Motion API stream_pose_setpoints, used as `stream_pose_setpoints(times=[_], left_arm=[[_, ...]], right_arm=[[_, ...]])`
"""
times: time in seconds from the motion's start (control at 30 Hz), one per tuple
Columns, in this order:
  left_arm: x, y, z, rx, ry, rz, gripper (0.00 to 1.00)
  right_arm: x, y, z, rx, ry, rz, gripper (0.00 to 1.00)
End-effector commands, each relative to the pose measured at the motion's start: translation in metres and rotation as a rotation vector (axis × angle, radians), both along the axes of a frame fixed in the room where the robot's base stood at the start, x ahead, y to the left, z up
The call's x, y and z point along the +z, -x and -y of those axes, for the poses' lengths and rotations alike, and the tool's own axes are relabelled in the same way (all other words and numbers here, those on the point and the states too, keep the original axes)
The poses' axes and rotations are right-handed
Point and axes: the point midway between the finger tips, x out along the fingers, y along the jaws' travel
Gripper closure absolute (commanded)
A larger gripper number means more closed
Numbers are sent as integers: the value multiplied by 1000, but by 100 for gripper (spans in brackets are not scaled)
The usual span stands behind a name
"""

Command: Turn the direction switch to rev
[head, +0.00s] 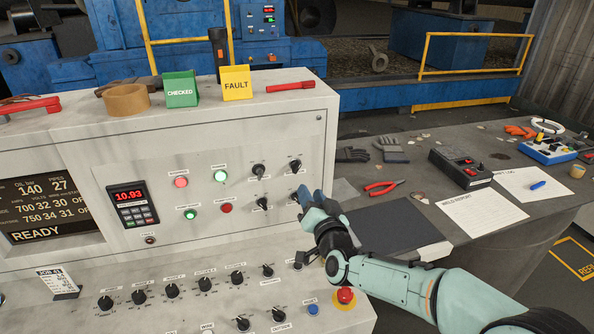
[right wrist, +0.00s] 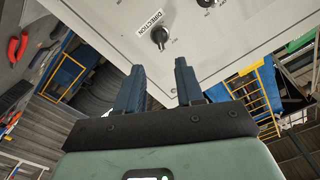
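The direction switch (right wrist: 159,37) is a small black rotary knob on the pale grey panel, beside a white label reading DIRECTION (right wrist: 148,22). In the right wrist view it lies just beyond my right gripper (right wrist: 158,68), roughly in line with the gap between the fingers. The fingers are apart, with nothing between them, and do not touch the knob. In the head view my right gripper (head: 315,197) is at the right end of the upper panel and partly covers the knob there. The switch's exact setting is too small to read. My left gripper is not in view.
Other black knobs (head: 258,171) sit close to the left on the panel. A red emergency button (head: 345,296) is on the lower panel below my right arm. The side table (head: 400,205) holds gloves, red pliers (head: 382,188), a meter (head: 460,169) and papers.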

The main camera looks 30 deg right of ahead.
Motion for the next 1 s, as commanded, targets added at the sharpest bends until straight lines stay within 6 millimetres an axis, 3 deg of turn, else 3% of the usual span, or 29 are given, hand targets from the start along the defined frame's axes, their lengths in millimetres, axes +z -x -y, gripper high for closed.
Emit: stream_pose_setpoints(times=[0.2,0.4,0.6,0.9,0.97,1.0], left_arm=[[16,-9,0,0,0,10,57],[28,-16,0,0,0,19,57],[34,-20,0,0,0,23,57],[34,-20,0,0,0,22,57],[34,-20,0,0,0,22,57],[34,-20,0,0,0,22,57]], right_arm=[[2,-49,11,0,4,-1,63],[2,-81,19,0,2,-2,63],[1,-96,23,0,1,-1,63],[0,-98,23,0,1,-1,63],[0,-98,23,0,1,-1,79],[0,-98,23,0,1,-1,92]])
